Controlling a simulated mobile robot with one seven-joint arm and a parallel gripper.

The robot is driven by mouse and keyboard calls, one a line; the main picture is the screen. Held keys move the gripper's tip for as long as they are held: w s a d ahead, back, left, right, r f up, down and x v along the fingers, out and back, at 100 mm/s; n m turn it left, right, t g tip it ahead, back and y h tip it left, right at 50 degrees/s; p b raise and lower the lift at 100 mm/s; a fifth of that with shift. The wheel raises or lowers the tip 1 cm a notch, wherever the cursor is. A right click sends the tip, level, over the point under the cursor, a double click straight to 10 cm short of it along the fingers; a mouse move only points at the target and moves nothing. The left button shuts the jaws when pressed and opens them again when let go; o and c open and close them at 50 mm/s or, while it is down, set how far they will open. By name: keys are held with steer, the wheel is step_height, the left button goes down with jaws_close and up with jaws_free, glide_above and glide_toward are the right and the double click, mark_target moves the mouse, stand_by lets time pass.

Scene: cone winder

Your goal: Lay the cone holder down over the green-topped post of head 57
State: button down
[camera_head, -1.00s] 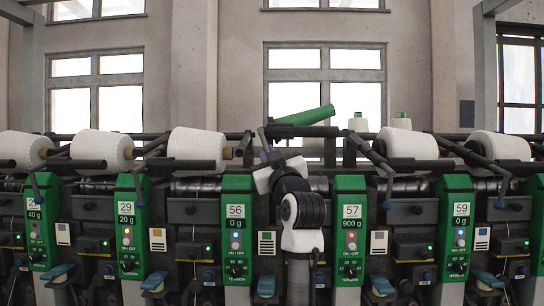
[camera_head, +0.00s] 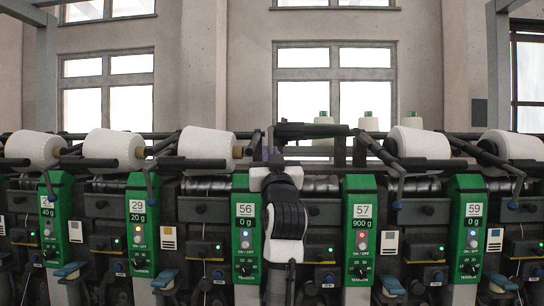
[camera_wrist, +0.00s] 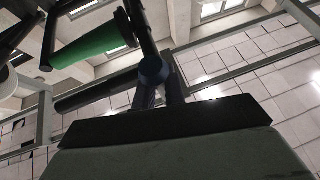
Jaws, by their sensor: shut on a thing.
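The cone holder shows in the head view as a dark, nearly level bar (camera_head: 312,130) with its lever below its left end, between heads 56 and 57. In the wrist view its green cone (camera_wrist: 88,46) hangs at upper left, beside a dark arm and a blue-grey joint (camera_wrist: 153,70). My gripper (camera_head: 270,158) is at the lever and shut on the cone holder; my wrist hides the fingertips. The green post of head 57 (camera_head: 359,245), reading 900 g, stands right of my arm. Contact between holder and post cannot be made out.
Head 56's green post (camera_head: 245,245) is close to my arm's left. Neighbouring heads carry large white cones (camera_head: 206,146) (camera_head: 419,144). Green-topped white cones (camera_head: 369,123) stand behind the machine. A dark rail runs behind the holders; free air lies above.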

stand_by(0.3)
steer(key=c, duration=1.5)
jaws_free()
steer(key=b+v, duration=0.4)
steer(key=v, duration=1)
steer(key=shift+w, duration=0.1)
